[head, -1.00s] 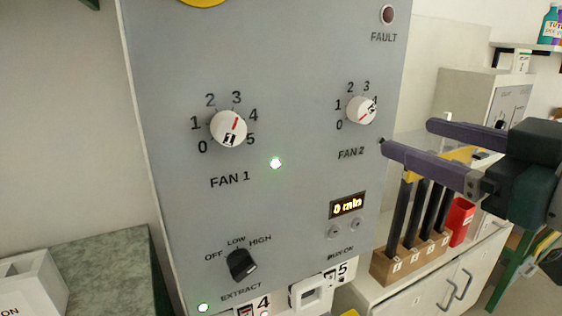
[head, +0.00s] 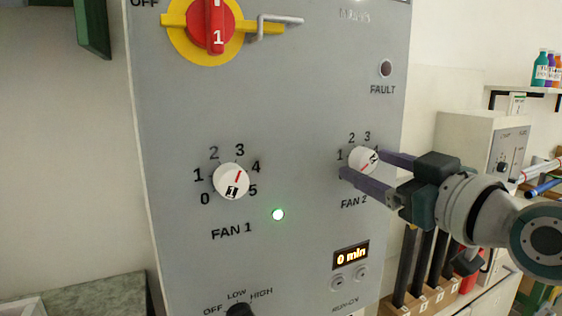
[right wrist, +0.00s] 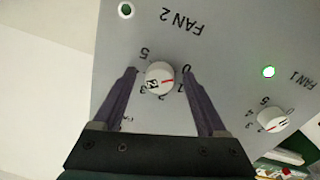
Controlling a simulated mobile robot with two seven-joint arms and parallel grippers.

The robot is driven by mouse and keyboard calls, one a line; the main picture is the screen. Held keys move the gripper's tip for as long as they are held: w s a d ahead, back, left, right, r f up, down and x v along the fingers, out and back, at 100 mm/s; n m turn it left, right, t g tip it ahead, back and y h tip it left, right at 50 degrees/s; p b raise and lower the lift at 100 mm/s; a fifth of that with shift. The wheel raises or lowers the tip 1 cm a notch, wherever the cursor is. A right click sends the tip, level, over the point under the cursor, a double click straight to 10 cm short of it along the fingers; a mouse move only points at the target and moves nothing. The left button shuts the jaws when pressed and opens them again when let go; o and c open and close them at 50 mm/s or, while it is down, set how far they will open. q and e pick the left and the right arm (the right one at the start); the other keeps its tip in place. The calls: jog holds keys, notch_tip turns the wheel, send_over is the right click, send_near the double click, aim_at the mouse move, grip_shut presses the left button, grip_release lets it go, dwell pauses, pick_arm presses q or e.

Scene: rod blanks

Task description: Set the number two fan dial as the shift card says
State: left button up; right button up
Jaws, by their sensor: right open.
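The fan 2 dial (head: 362,160) is a white round knob with a red mark and a black number tag, on the grey panel (head: 300,110). In the right wrist view the dial (right wrist: 155,72) appears upside down, its red mark towards the 0 side; the exact setting is hard to read. My right gripper (head: 362,163) is open, its purple fingers on either side of the dial. The right wrist view shows a gap between each finger and the knob. The fingers hide some scale numbers. My left gripper is not in view. I see no shift card.
The fan 1 dial (head: 231,181) is to the left, its red mark pointing up and right. A red and yellow main switch (head: 212,28) with a grey hook is above. The display (head: 351,256) reads 0 min. Dark rods stand in a wooden rack (head: 425,297) below my arm.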

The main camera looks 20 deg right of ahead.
jog(key=shift+c, duration=0.3)
grip_shut()
dwell(0.4)
